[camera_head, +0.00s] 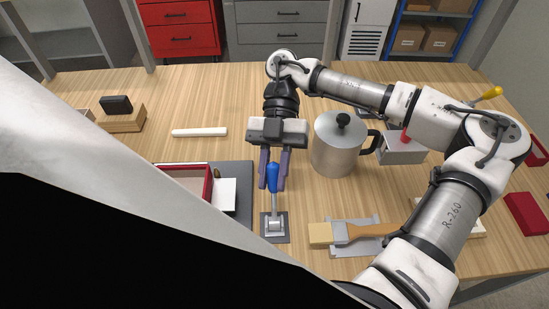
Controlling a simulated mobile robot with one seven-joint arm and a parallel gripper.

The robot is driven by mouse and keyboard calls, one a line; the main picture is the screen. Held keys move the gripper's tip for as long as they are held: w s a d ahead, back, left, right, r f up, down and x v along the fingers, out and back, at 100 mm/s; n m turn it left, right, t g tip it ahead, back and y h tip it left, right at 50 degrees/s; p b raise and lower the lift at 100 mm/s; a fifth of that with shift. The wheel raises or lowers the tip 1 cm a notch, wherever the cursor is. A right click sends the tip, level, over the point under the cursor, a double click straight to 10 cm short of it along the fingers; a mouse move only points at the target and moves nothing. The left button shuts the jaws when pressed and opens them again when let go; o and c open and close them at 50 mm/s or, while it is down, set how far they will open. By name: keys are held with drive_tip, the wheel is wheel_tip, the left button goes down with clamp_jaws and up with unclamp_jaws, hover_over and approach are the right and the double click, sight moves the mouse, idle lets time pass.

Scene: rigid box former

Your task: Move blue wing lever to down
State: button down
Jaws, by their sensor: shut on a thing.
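The blue wing lever (273,178) has a blue handle on a thin metal rod. The rod rises from a metal bracket (275,226) on a small dark base plate. The handle stands up from the bracket, tilted toward the far side as far as I can tell. My gripper (273,183) points down from above, with its two purple-grey fingers on either side of the blue handle, shut on it. The red-walled box former (208,187) with a white flap (224,195) lies left of the lever on a dark plate. Its near part is hidden.
A metal pot (338,150) with a black lid knob stands close right of my gripper. A wooden-handled brush (345,232) lies on a grey plate right of the bracket. A white bar (199,132) and a wooden block (122,118) lie farther left. The table between is clear.

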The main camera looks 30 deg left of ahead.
drive_tip(key=c, duration=1.3)
unclamp_jaws()
drive_tip(key=shift+w, duration=0.1)
drive_tip(key=shift+o, duration=0.2)
drive_tip(key=p+v, duration=0.3)
drive_tip(key=v, duration=1)
drive_tip(key=shift+w+a+r, duration=0.2)
drive_tip(key=shift+w, duration=0.1)
